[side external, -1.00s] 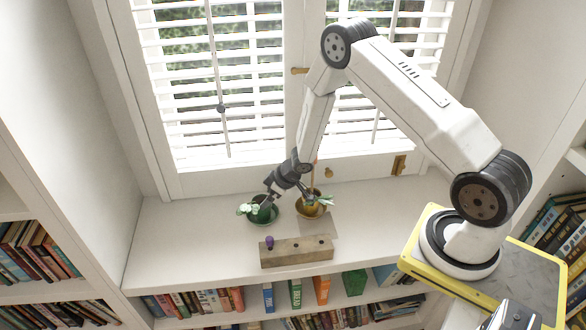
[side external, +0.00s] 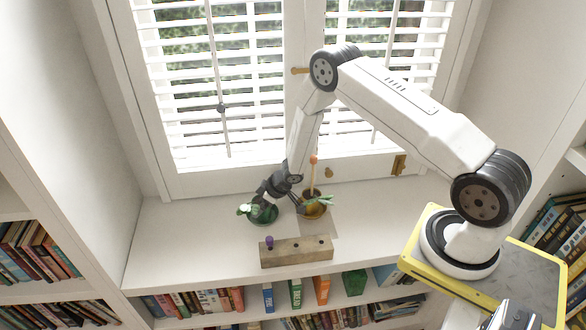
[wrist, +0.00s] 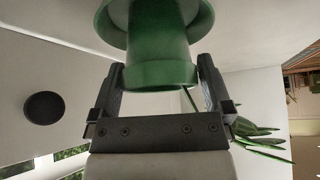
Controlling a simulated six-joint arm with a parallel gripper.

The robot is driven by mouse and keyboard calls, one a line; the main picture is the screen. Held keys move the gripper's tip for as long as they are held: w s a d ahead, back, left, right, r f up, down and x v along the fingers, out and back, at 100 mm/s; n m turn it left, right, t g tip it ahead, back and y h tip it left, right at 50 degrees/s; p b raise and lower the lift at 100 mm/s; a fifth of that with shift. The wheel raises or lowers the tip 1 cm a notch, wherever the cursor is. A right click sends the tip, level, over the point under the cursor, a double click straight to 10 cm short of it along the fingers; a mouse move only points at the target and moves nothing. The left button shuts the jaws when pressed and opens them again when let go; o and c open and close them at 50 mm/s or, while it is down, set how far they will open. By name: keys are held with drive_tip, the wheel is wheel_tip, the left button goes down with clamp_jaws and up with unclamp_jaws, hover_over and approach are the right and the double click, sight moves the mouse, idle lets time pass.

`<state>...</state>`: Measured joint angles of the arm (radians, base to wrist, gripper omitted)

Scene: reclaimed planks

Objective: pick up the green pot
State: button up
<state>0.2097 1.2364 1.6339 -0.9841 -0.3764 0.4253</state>
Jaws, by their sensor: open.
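The green pot (side external: 266,217) stands on the white shelf in the side view, with pale green leaves at its left. In the wrist view the green pot (wrist: 163,50) fills the top middle, with its wide part towards the top edge. My gripper (side external: 278,203) is open at the pot in the side view. In the wrist view the fingers of my gripper (wrist: 160,80) stand on either side of the pot's narrower part. A small gap shows there, and I cannot tell whether either finger touches. My gripper partly hides the pot in the side view.
A mustard pot (side external: 315,211) with a plant stands close to the right of my gripper. A wooden block (side external: 297,253) with holes and a purple peg (side external: 269,242) lies in front. The shelf (side external: 185,235) is clear at the left. The window is behind.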

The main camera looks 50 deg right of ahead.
clamp_jaws()
drive_tip(key=shift+r, duration=0.25)
drive_tip(key=shift+r, duration=0.95)
drive_tip(key=s+a+r, duration=0.1)
drive_tip(key=s+r, duration=0.9)
drive_tip(key=s, duration=0.4)
drive_tip(key=shift+r, duration=0.35)
drive_tip(key=shift+a, duration=0.1)
drive_tip(key=shift+r, duration=0.15)
